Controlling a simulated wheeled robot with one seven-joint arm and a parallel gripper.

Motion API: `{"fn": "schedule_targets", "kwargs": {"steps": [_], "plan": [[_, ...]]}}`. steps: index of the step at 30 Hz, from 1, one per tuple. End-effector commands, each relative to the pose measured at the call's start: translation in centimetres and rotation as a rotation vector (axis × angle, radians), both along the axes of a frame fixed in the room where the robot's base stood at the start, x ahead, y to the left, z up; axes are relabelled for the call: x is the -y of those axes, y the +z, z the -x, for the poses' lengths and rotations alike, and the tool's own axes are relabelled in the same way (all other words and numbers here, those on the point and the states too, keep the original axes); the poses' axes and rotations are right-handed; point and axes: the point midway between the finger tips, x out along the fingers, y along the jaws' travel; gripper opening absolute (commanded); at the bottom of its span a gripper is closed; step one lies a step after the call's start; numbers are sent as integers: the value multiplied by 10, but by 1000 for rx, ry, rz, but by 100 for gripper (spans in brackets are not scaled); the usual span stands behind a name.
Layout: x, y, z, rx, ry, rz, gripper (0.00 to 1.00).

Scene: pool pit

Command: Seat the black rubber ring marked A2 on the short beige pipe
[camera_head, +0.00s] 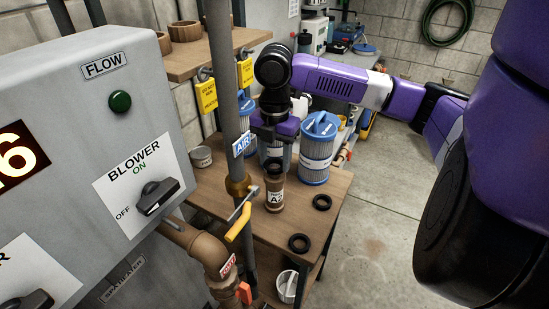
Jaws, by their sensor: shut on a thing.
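The short beige pipe (275,203) stands upright on the wooden table and has a white label that seems to read A2. A black ring (274,167) is at the pipe's top, just under my gripper (274,153). My gripper points down from above and is shut on this ring. The fingertips are small and dark, so the grip is hard to see. I cannot tell whether the ring touches the pipe or sits just above it. No mark on the ring is readable.
Two loose black rings lie on the wooden table (265,225), one right of the pipe (322,202) and one nearer the front (299,243). A blue-capped filter cartridge (317,150) stands close behind right. A grey vertical pipe (225,100) with a yellow-handled valve (239,222) stands close left.

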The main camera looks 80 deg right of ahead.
Motion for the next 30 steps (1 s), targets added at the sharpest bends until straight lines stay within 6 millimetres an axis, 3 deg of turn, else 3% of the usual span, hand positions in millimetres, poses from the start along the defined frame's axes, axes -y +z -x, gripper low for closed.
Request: {"fn": "schedule_targets", "kwargs": {"steps": [30], "plan": [[1, -9, 0, 1, 0, 0, 12]]}}
